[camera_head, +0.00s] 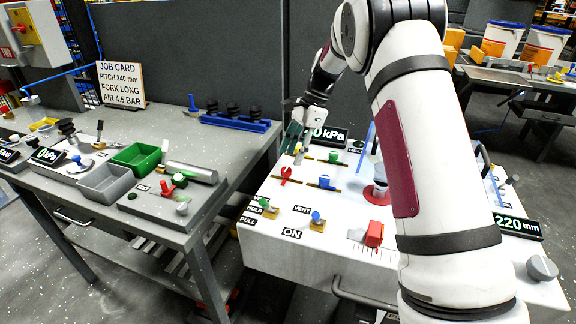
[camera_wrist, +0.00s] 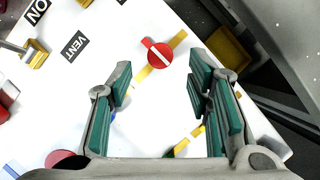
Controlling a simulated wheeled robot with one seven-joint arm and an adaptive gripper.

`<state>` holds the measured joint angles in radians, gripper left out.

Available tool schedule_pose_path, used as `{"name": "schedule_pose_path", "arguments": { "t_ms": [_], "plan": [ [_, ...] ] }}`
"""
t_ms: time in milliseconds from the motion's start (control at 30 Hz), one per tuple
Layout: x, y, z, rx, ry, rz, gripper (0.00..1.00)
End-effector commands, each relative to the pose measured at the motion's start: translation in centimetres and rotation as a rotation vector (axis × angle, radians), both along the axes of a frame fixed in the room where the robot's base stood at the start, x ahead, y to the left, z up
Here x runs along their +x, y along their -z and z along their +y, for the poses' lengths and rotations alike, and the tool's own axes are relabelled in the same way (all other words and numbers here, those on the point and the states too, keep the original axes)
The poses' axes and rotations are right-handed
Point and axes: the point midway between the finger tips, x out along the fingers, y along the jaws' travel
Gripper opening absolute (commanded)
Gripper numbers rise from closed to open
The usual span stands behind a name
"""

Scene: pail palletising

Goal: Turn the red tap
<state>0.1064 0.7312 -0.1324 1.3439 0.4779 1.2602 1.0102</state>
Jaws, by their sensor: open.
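The red tap (camera_head: 286,174) stands on a thin yellow-brown strip on the white bench, left of the blue tap (camera_head: 325,182) and nearer than the green tap (camera_head: 333,157). In the wrist view the red tap (camera_wrist: 159,55) shows as a round red top with a pale bar across it, over a yellow strip. My gripper (camera_wrist: 160,88) is open, with its teal-padded fingers apart and nothing between them. The red tap lies ahead of the gap, apart from both fingers. In the head view my gripper (camera_head: 293,137) is above the back left of the bench.
Blue and green pull knobs by the VENT sign (camera_head: 302,210), and a red slider block (camera_head: 374,233), stand toward the front. A red mushroom button (camera_head: 376,195) is partly behind my arm. A grey table (camera_head: 110,215) with bins and another red handle (camera_head: 167,188) stands left.

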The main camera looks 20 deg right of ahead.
Motion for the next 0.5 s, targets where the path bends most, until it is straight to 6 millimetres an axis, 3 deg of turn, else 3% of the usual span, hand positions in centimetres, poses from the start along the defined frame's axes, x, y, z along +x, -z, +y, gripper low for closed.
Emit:
{"name": "schedule_pose_path", "arguments": {
  "t_ms": [200,500],
  "plan": [
    [-0.2,3.2,1.3,0.0,-0.001,0.001,0.46],
    [-0.3,4.7,1.9,-0.001,-0.001,-0.001,0.46]
  ]
}}
